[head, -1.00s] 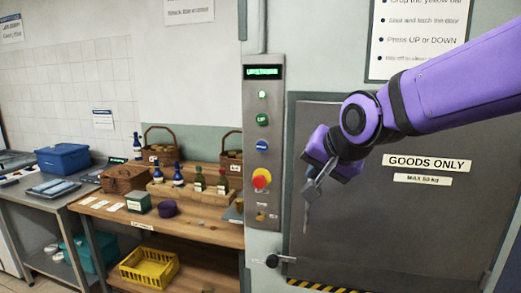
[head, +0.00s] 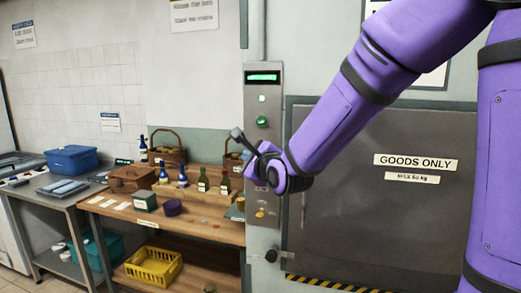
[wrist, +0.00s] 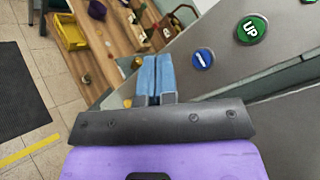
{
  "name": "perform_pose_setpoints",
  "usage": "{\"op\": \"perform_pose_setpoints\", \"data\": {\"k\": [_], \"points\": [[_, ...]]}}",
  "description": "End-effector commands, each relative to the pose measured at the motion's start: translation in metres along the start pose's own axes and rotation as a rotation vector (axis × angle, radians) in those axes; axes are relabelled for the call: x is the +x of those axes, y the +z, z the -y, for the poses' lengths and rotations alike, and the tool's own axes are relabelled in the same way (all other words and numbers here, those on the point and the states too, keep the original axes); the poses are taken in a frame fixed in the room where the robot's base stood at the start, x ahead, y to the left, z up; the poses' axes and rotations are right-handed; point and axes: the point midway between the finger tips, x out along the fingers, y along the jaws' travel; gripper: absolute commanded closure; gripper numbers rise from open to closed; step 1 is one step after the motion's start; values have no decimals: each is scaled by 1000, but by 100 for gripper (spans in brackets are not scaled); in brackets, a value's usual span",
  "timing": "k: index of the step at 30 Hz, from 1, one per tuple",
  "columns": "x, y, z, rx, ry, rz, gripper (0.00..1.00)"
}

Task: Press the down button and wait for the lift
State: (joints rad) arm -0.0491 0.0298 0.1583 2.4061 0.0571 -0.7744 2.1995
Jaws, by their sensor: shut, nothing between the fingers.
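The blue down button (wrist: 203,58) shows in the wrist view on the grey control panel (wrist: 225,55), beside the green UP button (wrist: 250,29). In the head view, my arm hides the blue button, while the green UP button (head: 262,122) and the lit green display (head: 262,77) above it stay visible; the display text is too small to read. My gripper (wrist: 155,68) is shut and empty, its blue fingertips apart from the blue button and to its left in the wrist view. In the head view my gripper (head: 246,142) is in front of the panel. The grey lift door (head: 400,225) marked GOODS ONLY is closed.
A wooden bench (head: 215,228) with bottles, baskets and a purple pot stands left of the panel. A yellow crate (head: 153,266) sits on its lower shelf.

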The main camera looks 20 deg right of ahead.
Motion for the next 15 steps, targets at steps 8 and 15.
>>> {"op": "perform_pose_setpoints", "data": {"k": [8, 15], "points": [[4, 1, -1, 48, -16, 15, 100], [5, 0, 0, 47, -15, 14, 100]]}}
